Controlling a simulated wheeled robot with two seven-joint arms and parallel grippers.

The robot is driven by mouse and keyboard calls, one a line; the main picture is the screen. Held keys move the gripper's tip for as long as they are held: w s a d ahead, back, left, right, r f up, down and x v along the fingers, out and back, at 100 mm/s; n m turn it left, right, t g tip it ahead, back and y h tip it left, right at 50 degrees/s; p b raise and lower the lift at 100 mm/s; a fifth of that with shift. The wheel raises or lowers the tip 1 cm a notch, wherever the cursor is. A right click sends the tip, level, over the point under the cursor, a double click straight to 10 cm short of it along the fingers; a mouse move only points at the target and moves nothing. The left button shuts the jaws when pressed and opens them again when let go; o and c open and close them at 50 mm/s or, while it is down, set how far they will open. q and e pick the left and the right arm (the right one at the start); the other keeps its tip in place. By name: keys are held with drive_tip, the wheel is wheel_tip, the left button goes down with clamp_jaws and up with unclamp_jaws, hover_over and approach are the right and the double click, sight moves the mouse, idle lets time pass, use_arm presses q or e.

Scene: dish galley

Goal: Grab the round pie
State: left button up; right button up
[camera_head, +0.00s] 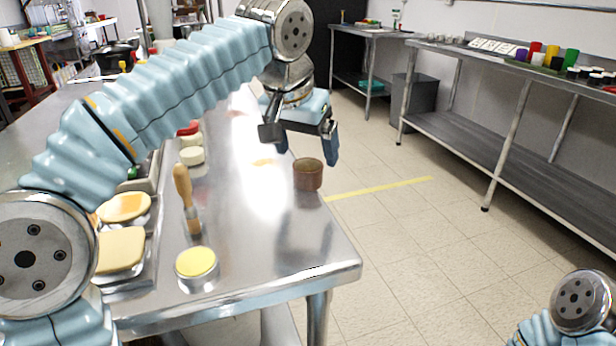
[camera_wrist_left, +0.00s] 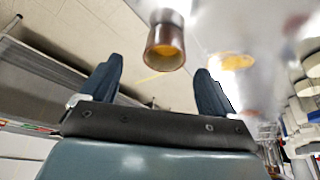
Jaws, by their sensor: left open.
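No thing is plainly marked as the round pie. A round yellow-topped item (camera_head: 196,264) sits in a metal dish near the table's front edge. A flat orange-yellow round patch (camera_head: 263,162) lies on the table, left of my left gripper; it also seems to show in the wrist view (camera_wrist_left: 237,61). A brown round cup (camera_head: 308,176) stands by the table's right edge, and it shows in the wrist view (camera_wrist_left: 165,42) with orange inside. My left gripper (camera_head: 305,146) is open and empty, above and just behind the cup; its fingers show in the wrist view (camera_wrist_left: 160,78). My right gripper is out of view.
The steel table (camera_head: 255,250) is clear between the cup and the front dish. Trays with yellow slabs (camera_head: 121,250) lie at left, partly behind my left arm. A shelf bench (camera_head: 520,75) lines the right wall.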

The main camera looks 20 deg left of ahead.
sight(308, 167)
use_arm(q)
drive_tip(key=x, duration=0.6)
drive_tip(key=shift+a, duration=0.3)
drive_tip(key=shift+c, duration=0.4)
drive_tip(key=c, duration=1.1)
drive_tip(key=shift+r, duration=0.1)
